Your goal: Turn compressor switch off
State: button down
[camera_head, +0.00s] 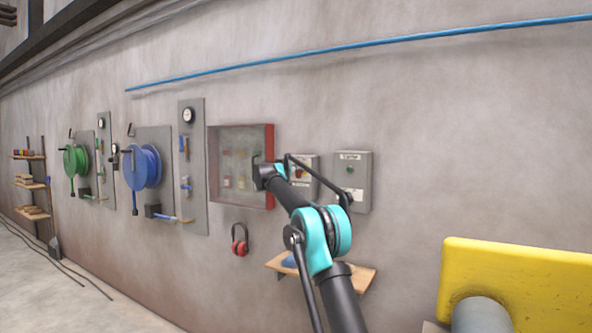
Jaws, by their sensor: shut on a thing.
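Two grey boxes hang on the wall at the middle of the head view. The left box, the compressor switch box (306,179), has a red and yellow switch (299,172) on its front and a dark label too small to read. My arm reaches up from the bottom and partly covers this box. My gripper (283,171) is at the arm's far end, at the left side of the switch, and is shut on the switch. The fingertips are small and partly hidden by my wrist, so their exact hold does not show.
A red-edged glass-front cabinet (226,160) is left of my wrist. Red ear defenders (240,240) hang below it. A small wooden shelf (363,276) is behind my arm. A yellow block (520,275) fills the lower right.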

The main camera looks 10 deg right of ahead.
jog(key=n, duration=1.7)
jog(key=shift+w+a+f, duration=0.25)
jog(key=shift+f, duration=0.15)
jog(key=shift+n, duration=0.4)
jog(key=c, duration=1.4)
grip_release()
jog(key=shift+c, duration=0.2)
